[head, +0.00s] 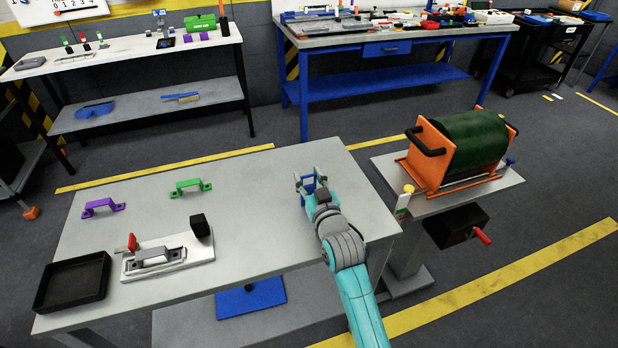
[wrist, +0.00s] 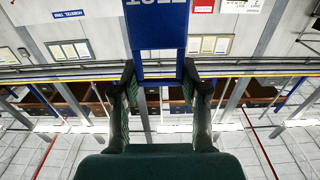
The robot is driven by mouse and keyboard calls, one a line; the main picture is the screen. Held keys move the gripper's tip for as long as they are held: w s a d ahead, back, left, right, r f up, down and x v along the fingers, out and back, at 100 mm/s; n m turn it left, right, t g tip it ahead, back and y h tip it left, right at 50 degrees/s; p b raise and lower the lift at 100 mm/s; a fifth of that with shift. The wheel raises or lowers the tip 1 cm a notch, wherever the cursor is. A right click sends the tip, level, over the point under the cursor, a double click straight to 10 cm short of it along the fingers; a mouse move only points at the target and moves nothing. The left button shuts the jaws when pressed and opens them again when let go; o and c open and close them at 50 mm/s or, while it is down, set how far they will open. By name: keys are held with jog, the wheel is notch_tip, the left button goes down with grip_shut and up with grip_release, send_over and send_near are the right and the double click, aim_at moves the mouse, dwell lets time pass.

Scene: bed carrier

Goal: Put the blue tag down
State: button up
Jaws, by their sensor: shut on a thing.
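My gripper (head: 309,182) is at the end of my turquoise arm, above the right part of the grey table (head: 255,225). In the head view it is shut on the blue tag (head: 308,187), of which only a small part shows between the fingers. In the wrist view the tag (wrist: 157,30) is a flat blue plate with pale lettering cut off by the top edge. It sits between the dark fingertips (wrist: 158,75) and sticks out beyond them. I cannot tell how high above the table it is.
On the table's left are a purple handle (head: 103,207), a green handle (head: 190,187), a black tray (head: 45,300) and a pale clamp fixture (head: 200,251). The table's middle is clear. At right, a stand (head: 480,194) carries an orange frame (head: 430,160) with a green drum (head: 468,138).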

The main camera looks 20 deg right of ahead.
jog(key=o, duration=1.1)
jog(key=shift+f, duration=0.9)
jog(key=shift+r, duration=0.5)
jog(key=s, duration=1.2)
jog(key=shift+r, duration=0.4)
jog(key=shift+w, duration=0.1)
jog(key=s+f+g, duration=0.1)
jog(key=s+f, duration=0.4)
jog(key=s, duration=0.5)
jog(key=s+f+g, duration=0.1)
jog(key=s+f, duration=0.4)
jog(key=s, duration=0.6)
jog(key=shift+g, duration=0.7)
jog(key=f+v, duration=0.1)
jog(key=v, duration=0.6)
jog(key=f+v, duration=0.1)
jog(key=v, duration=0.5)
jog(key=s+f+v, duration=0.1)
jog(key=v, duration=0.6)
jog(key=shift+s+a, duration=0.25)
jog(key=shift+a, duration=0.1)
